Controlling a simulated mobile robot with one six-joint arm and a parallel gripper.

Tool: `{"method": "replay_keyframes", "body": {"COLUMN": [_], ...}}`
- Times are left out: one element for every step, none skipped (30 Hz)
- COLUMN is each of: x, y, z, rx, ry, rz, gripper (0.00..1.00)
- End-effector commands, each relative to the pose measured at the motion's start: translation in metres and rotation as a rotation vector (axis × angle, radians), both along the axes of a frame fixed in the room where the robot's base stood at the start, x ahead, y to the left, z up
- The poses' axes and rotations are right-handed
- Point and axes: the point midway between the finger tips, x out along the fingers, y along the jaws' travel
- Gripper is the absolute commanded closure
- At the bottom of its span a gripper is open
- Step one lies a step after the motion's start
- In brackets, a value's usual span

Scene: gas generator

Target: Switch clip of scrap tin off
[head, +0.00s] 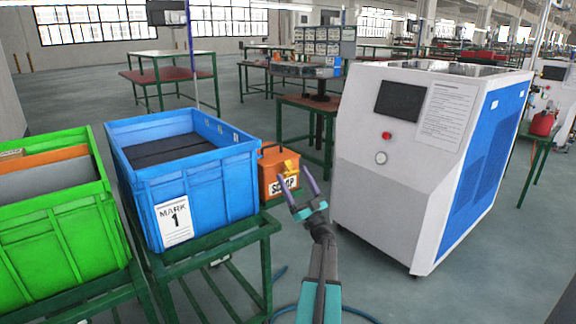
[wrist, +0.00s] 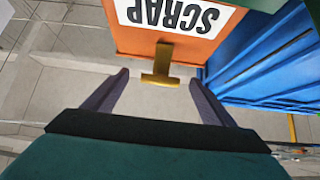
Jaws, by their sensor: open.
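The scrap tin (head: 277,172) is an orange box with a white SCRAP label, standing behind and to the right of the blue crate. Its yellow clip (head: 291,167) is near the upper right of the tin. In the wrist view the tin (wrist: 190,42) appears upside down, and the clip (wrist: 161,68) is a brass-yellow T shape sticking out from its edge. My gripper (head: 309,190) is open, just right of the tin. In the wrist view my gripper (wrist: 158,80) has its two fingers on either side of the clip, with gaps between; contact is not visible.
The blue crate (head: 208,192) marked MARK 1 stands on a green table left of the tin; its side (wrist: 270,65) is close to my right finger in the wrist view. A green crate (head: 50,225) is further left. A white and blue machine (head: 400,170) stands to the right.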

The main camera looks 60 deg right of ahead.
Motion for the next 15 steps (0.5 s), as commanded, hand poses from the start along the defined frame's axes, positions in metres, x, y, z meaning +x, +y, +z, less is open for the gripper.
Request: {"method": "replay_keyframes", "body": {"x": [0.006, 0.009, 0.013, 0.015, 0.018, 0.021, 0.024, 0.026, 0.029, 0.031, 0.033, 0.035, 0.036, 0.037, 0.038], "y": [-0.002, -0.003, -0.005, -0.005, -0.006, -0.008, -0.008, -0.009, -0.01, -0.011, -0.011, -0.012, -0.012, -0.013, -0.013], "z": [0.006, 0.009, 0.013, 0.016, 0.019, 0.022, 0.025, 0.028, 0.031, 0.033, 0.035, 0.037, 0.038, 0.039, 0.041], "rx": [-0.002, -0.002, -0.001, -0.001, -0.001, -0.001, -0.001, -0.002, -0.001, -0.001, -0.001, -0.001, 0.0, 0.0, 0.0], "ry": [-0.001, -0.001, -0.001, -0.001, -0.001, -0.001, -0.001, -0.001, -0.001, -0.001, -0.001, 0.0, 0.0, 0.0, 0.0], "rz": [0.001, 0.001, 0.001, 0.001, 0.001, 0.001, 0.001, 0.0, 0.001, 0.001, 0.001, 0.001, 0.0, 0.0, -0.001], "gripper": [0.22, 0.22, 0.22, 0.22, 0.22, 0.22, 0.22, 0.22, 0.22, 0.22, 0.22, 0.22, 0.22, 0.22, 0.22]}}
